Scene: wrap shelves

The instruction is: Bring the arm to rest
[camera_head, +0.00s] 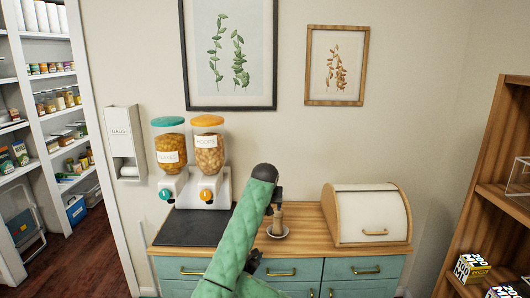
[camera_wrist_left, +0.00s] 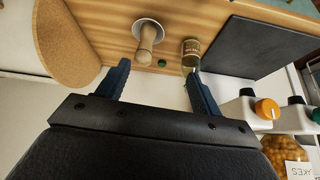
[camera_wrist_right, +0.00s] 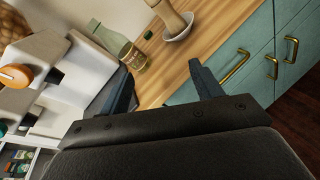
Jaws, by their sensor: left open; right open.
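My left arm reaches up across the head view, and my left gripper (camera_head: 278,196) is small and dark at its far end above the counter. In the left wrist view the left gripper (camera_wrist_left: 158,80) is open and empty. My right gripper (camera_head: 252,263) is a dark shape low in the head view, partly hidden by the green arm. In the right wrist view the right gripper (camera_wrist_right: 161,78) is open, with nothing between its fingers. The wooden counter (camera_head: 310,246) lies beyond both grippers.
A pestle-like wooden piece (camera_head: 278,214) stands in a white dish (camera_head: 277,233). Dispensers (camera_head: 208,150) and a dark mat (camera_head: 190,228) are left, a bread box (camera_head: 372,210) right. Teal drawers (camera_head: 365,268) are below.

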